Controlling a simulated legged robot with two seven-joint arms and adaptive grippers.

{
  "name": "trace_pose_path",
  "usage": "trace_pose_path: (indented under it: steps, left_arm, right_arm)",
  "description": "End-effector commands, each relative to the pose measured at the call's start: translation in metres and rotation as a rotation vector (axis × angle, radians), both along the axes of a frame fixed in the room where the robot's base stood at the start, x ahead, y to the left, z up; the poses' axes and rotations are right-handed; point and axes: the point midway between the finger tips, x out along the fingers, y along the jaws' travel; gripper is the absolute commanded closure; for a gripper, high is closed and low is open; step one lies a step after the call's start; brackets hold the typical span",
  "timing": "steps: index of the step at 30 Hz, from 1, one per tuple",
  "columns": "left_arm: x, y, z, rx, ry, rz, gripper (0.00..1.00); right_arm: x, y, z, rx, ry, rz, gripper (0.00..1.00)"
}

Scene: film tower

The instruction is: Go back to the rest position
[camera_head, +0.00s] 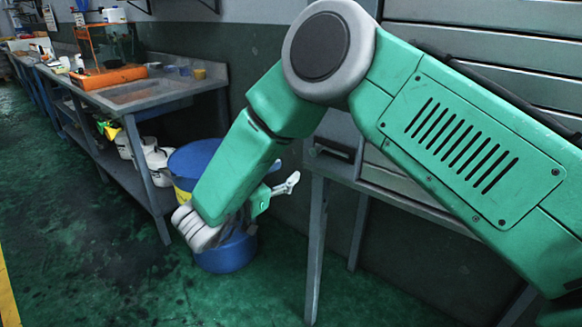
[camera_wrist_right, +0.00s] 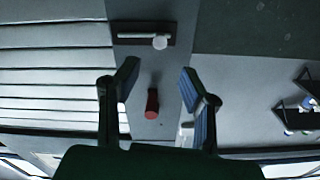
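My green right arm crosses the head view from the right edge, with its grey elbow joint at the top and the forearm bent down to the left. My right gripper (camera_head: 275,192) is partly hidden behind the wrist, in front of a wall and a blue bin. In the right wrist view my right gripper (camera_wrist_right: 158,88) shows two dark fingers held wide apart, with nothing between them up close. My left arm and left gripper are not in view.
A workbench (camera_head: 140,97) with an orange-framed machine (camera_head: 108,76) runs along the left wall. A blue bin (camera_head: 226,252) stands by its end. Right of it is a grey-legged table (camera_head: 316,240). Green floor is open at left. A red object (camera_wrist_right: 152,104) shows beyond the fingers.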

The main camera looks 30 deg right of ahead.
Motion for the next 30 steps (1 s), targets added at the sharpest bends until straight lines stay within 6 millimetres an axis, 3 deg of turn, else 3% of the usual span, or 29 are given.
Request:
trace_pose_path:
  steps: [14,17,20,23,26,30]
  left_arm:
    - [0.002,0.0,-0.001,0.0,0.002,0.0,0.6]
    - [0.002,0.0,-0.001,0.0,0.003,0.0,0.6]
    - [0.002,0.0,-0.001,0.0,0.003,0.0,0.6]
    - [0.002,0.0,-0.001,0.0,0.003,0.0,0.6]
    - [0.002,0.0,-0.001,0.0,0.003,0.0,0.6]
    - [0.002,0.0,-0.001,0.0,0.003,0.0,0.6]
  right_arm:
    - [-0.001,0.001,0.0,0.0,0.0,0.0,0.64]
    - [0.001,-0.001,-0.009,0.0,0.014,0.04,0.64]
    - [0.006,-0.005,-0.041,0.005,0.069,0.188,0.64]
    - [0.001,-0.007,-0.103,0.05,0.213,0.44,0.64]
    - [-0.031,-0.004,-0.173,0.14,0.421,0.678,0.64]
    - [-0.107,-0.002,-0.247,0.295,0.73,0.898,0.64]
